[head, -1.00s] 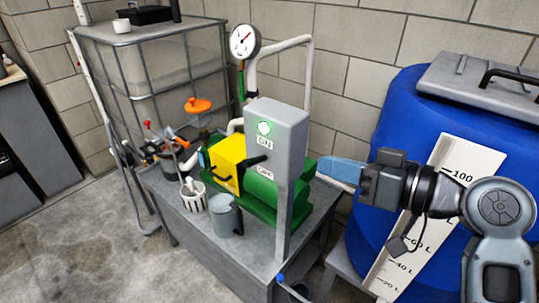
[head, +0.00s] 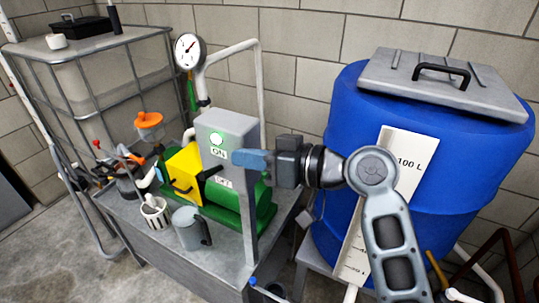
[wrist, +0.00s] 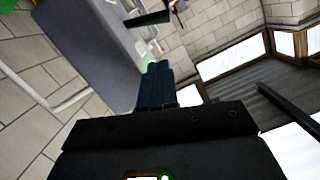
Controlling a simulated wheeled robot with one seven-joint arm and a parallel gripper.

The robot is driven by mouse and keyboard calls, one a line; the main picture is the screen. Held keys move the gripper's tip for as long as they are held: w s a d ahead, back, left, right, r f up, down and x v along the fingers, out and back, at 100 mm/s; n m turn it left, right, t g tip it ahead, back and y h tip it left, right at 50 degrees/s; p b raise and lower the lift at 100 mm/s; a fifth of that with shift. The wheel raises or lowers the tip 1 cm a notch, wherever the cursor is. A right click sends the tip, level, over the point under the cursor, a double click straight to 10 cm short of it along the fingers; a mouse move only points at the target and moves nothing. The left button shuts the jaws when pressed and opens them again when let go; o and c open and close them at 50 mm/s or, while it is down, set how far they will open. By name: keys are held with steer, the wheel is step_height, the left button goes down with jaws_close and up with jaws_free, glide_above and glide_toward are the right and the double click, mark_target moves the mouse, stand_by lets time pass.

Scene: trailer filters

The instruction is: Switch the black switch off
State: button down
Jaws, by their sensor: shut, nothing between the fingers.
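The black switch (head: 208,172) is a lever on the front of a grey control box (head: 240,128), between the ON label above and the OFF label below. A green light (head: 216,139) glows above ON. My gripper (head: 237,158) has blue fingers, closed together and empty. They are level with the box, at its right edge near the ON label; I cannot tell if they touch it. In the wrist view the closed fingers (wrist: 157,68) point at the box, with the green glow by their tips. A black lever (wrist: 148,18) sticks out beyond them at the top.
A green pump motor (head: 222,205) with a yellow cover (head: 184,170) sits on the grey bench behind the box. A grey jug (head: 188,229) stands at the front. A large blue barrel (head: 360,105) is at the right. A pressure gauge (head: 188,50) rises behind.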

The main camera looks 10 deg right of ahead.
mark_target(212, 172)
steer(key=a+f, duration=0.1)
steer(key=w+a, duration=0.1)
steer(key=a+f+p, duration=0.1)
steer(key=a, duration=0.1)
steer(key=shift+w+f, duration=0.35)
steer(key=shift+w, duration=0.05)
steer(key=shift+w+a+f, duration=0.1)
steer(key=shift+a+f, duration=0.2)
steer(key=shift+f, duration=0.2)
